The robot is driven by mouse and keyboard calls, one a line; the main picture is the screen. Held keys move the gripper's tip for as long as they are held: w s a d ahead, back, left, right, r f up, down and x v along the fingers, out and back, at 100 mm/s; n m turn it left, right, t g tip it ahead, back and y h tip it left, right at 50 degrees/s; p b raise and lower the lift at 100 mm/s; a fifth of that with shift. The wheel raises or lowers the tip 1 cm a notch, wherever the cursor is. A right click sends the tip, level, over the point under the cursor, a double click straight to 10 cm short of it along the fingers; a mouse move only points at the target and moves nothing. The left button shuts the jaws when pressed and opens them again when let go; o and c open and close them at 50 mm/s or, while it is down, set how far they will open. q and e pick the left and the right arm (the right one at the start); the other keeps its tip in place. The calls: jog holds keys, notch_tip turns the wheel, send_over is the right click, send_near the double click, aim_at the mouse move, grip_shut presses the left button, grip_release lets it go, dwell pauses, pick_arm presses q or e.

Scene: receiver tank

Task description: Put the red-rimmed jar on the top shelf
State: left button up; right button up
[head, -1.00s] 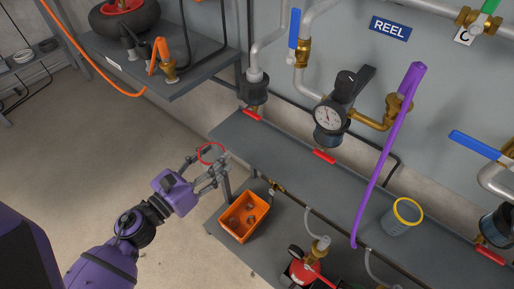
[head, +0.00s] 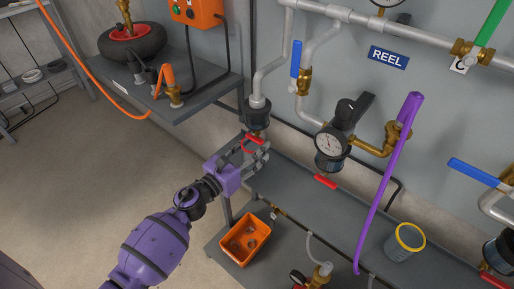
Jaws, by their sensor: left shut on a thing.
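My left gripper (head: 254,155) is shut on the red-rimmed jar (head: 248,148), of which mainly the red rim shows; the fingers hide much of its body. The gripper and jar are at the left end of the upper grey shelf (head: 300,197), close below a valve with a red handle. I cannot tell whether the jar touches the shelf. A yellow-rimmed jar (head: 404,242) stands upright farther right on this shelf. My right gripper is not in view.
An orange bin (head: 245,239) stands on the lower shelf. A bench (head: 190,95) with a wheel is at upper left. The shelf middle is clear.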

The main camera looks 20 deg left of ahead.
pick_arm(q)
jog(key=shift+w+d+f, duration=0.25)
jog(key=shift+w, duration=0.3)
jog(key=shift+w+d+f, duration=0.2)
jog(key=shift+w+f, duration=0.05)
jog(key=shift+w, duration=0.3)
jog(key=shift+s+f+b, duration=0.1)
jog(key=shift+f+b, duration=0.15)
jog(key=shift+b, duration=0.05)
jog(key=shift+f, duration=0.25)
jog(key=o, duration=1.2)
jog(key=shift+o, duration=0.2)
jog(key=shift+r, duration=0.15)
